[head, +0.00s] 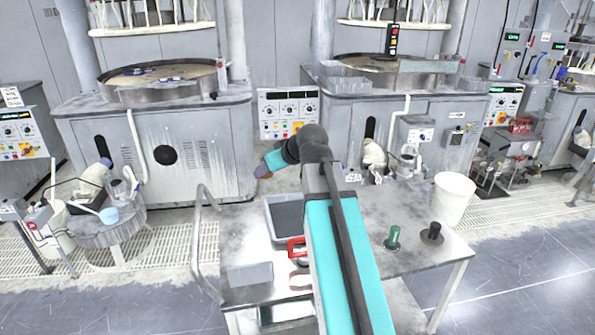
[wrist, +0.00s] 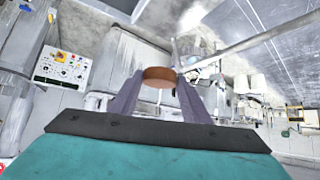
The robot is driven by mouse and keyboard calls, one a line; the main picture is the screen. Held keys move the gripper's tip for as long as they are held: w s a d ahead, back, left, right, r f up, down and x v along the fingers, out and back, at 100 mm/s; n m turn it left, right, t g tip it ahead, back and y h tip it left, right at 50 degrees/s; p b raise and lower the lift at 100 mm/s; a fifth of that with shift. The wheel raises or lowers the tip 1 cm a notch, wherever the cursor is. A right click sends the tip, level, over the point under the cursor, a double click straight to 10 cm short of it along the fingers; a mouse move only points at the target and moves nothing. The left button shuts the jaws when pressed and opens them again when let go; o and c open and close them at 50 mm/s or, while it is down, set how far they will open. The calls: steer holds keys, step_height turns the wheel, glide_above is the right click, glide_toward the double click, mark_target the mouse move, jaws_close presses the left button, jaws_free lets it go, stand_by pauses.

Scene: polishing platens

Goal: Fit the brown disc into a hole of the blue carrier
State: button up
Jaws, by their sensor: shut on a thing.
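My gripper (wrist: 159,82) is shut on the brown disc (wrist: 158,76), which sits between the two grey fingertips in the wrist view. In the head view my gripper (head: 263,171) is beyond the far edge of the grey table, in front of the machines; the disc is too small there to tell apart clearly. Small blue pieces (head: 170,79) lie on the round platen (head: 125,95) of the left machine. They may be the blue carrier, but its holes cannot be made out. My gripper is well apart from them.
The grey table (head: 400,262) holds a dark-bottomed tray (head: 270,215), a red-handled item (head: 296,247), a green bottle (head: 393,238) and a dark knobbed piece (head: 432,234). A metal rail (head: 197,235) stands at its left. Open floor lies at lower left.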

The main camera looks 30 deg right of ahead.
steer(key=a+r, duration=0.1)
steer(key=a, duration=0.6)
steer(key=s+a+r+n, duration=0.1)
steer(key=a+r, duration=0.1)
steer(key=a, duration=0.6)
steer(key=shift+s+r+y, duration=0.15)
steer(key=shift+r+y, duration=0.15)
steer(key=shift+y, duration=0.1)
